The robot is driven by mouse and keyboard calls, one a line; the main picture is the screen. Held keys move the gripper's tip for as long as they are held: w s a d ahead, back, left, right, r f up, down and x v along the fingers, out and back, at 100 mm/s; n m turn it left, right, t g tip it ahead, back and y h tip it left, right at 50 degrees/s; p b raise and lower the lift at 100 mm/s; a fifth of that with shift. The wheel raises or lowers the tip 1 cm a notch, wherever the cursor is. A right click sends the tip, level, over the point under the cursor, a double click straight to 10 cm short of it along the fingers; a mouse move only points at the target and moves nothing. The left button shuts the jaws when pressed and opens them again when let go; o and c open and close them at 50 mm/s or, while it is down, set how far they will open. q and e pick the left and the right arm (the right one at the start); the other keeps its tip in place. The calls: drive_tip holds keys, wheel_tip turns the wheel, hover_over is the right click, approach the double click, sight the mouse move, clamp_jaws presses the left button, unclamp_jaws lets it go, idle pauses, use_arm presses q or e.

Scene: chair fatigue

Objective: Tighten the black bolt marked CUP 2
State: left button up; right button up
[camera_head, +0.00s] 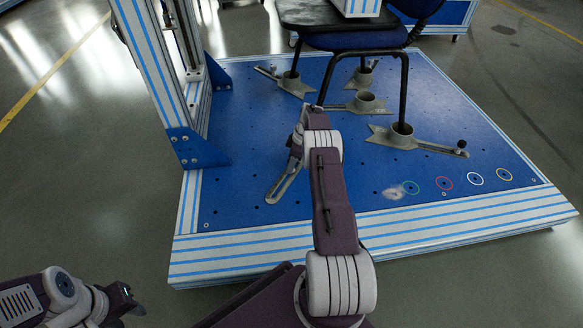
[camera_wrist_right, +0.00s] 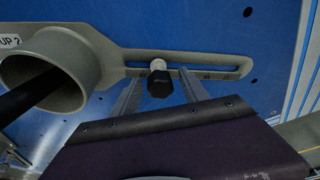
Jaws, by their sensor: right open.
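In the right wrist view, the black bolt (camera_wrist_right: 159,84) has a dark knob-like head and a pale shank. It sits at the slot of the grey bracket (camera_wrist_right: 115,54) that extends from the cup marked "UP 2" (camera_wrist_right: 85,55), the label's first letter being cut off. My right gripper (camera_wrist_right: 161,77) is open, with one finger on each side of the bolt in this view; I cannot tell whether they touch it. In the head view the bracket's slotted end (camera_head: 282,188) shows, but my right arm hides the bolt and cup. My left gripper (camera_head: 128,303) is at the lower left, away from the platform.
A chair (camera_head: 345,40) stands on the blue platform (camera_head: 250,110), its legs in grey cups. Another bracket with a black bolt (camera_head: 461,144) lies at the right. A striped upright frame (camera_head: 155,60) rises at the left. The platform's front right is clear apart from coloured rings.

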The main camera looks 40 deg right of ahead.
clamp_jaws()
drive_tip(key=shift+r+m+p, duration=0.25)
drive_tip(key=shift+m+p, duration=0.05)
drive_tip(key=shift+p, duration=0.35)
drive_tip(key=shift+m+p, duration=0.4)
drive_tip(key=shift+p, duration=0.2)
drive_tip(key=shift+m+t+h+p, duration=0.3)
drive_tip(key=shift+m+p, duration=0.5)
drive_tip(key=shift+p, duration=0.05)
drive_tip(key=shift+f+m+p, duration=0.15)
drive_tip(key=shift+m+p, duration=0.15)
drive_tip(key=shift+m, duration=0.1)
drive_tip(key=shift+f, duration=0.1)
